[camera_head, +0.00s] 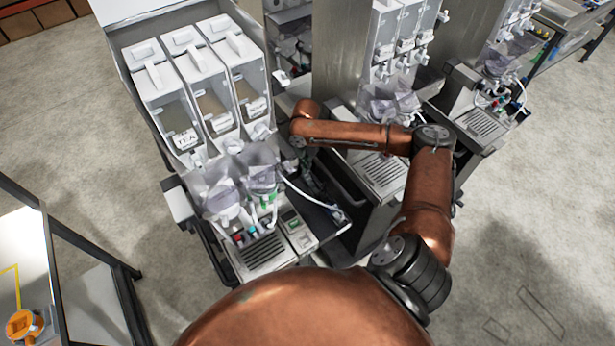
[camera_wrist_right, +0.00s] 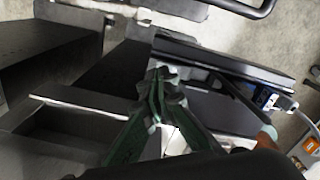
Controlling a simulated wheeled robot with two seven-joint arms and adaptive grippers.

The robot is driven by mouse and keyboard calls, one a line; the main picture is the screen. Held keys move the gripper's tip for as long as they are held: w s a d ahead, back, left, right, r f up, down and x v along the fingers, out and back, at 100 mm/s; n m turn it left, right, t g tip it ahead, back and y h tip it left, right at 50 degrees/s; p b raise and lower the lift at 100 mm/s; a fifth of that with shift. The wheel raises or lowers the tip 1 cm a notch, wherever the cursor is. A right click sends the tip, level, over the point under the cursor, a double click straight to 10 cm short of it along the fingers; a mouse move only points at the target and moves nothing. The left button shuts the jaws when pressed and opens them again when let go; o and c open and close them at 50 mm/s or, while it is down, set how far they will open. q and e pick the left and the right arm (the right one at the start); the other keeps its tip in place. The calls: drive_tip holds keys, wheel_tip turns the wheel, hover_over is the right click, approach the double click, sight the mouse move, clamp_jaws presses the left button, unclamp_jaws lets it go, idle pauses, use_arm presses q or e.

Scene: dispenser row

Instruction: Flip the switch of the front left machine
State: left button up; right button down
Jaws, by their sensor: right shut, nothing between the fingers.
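The front left machine (camera_head: 265,250) has clear-fronted canisters, one marked TEA, above purple-tinted funnels and a grille. My right arm reaches over to its right side. My right gripper (camera_head: 312,180) is small and partly hidden there in the head view. In the right wrist view its green fingers (camera_wrist_right: 156,92) are shut and empty, in front of dark metal panels. A small dark and blue fitting with a white cable (camera_wrist_right: 268,98) sits right of the fingers, apart from them. I cannot tell whether it is the switch. My left gripper is not in view.
Other dispenser machines (camera_head: 385,170) stand to the right, close beside my right arm, with a tall metal panel (camera_head: 340,55) behind it. A white tube (camera_head: 312,195) runs along the front left machine's right side. A table frame (camera_head: 90,240) stands at lower left. Floor is clear at lower right.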

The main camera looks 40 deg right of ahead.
drive_tip(key=shift+f, duration=1.1)
idle(0.5)
wheel_tip(320, 180, up, 7)
drive_tip(key=p, duration=0.8)
drive_tip(key=shift+r, duration=0.1)
idle(0.6)
